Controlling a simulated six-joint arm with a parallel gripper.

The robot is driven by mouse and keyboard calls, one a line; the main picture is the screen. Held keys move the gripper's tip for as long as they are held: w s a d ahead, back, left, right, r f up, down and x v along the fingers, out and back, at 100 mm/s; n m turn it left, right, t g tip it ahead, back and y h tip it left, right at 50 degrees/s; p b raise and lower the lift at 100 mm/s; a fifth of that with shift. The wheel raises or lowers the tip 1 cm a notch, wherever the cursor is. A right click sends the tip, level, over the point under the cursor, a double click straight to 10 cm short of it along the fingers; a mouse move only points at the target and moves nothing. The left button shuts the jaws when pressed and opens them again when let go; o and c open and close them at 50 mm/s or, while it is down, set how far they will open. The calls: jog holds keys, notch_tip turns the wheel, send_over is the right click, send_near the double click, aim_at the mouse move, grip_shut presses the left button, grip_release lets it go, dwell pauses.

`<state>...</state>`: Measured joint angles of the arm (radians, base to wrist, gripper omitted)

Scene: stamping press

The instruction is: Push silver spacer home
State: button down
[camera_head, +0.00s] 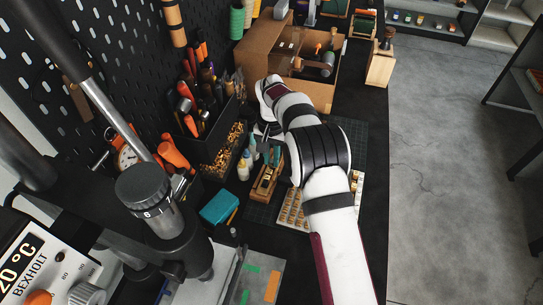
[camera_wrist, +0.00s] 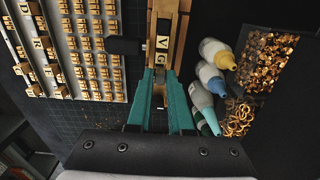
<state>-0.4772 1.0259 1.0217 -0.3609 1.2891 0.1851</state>
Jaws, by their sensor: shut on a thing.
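A brass type holder (camera_wrist: 165,30) runs up from the fingertips in the wrist view. Letter blocks, V and G among them, sit in its channel. It also shows in the head view (camera_head: 266,184), lying on the dark mat just below my gripper. My gripper (camera_wrist: 160,76) has teal fingers closed on a small greyish piece, the silver spacer (camera_wrist: 159,75), at the near end of the letter row. The fingers hide most of the spacer. I cannot tell how deep it sits or whether it touches the G block.
A tray of brass letter type (camera_wrist: 95,50) lies left of the holder in the wrist view. Several small bottles (camera_wrist: 211,78) and a bin of brass pieces (camera_wrist: 265,62) stand close on the right. The stamping press (camera_head: 150,200) fills the lower left of the head view.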

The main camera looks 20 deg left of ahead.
jog(key=shift+f, duration=1.35)
dwell(0.6)
jog(key=c, duration=0.7)
grip_release()
jog(key=shift+c, duration=0.2)
jog(key=shift+r, duration=3.55)
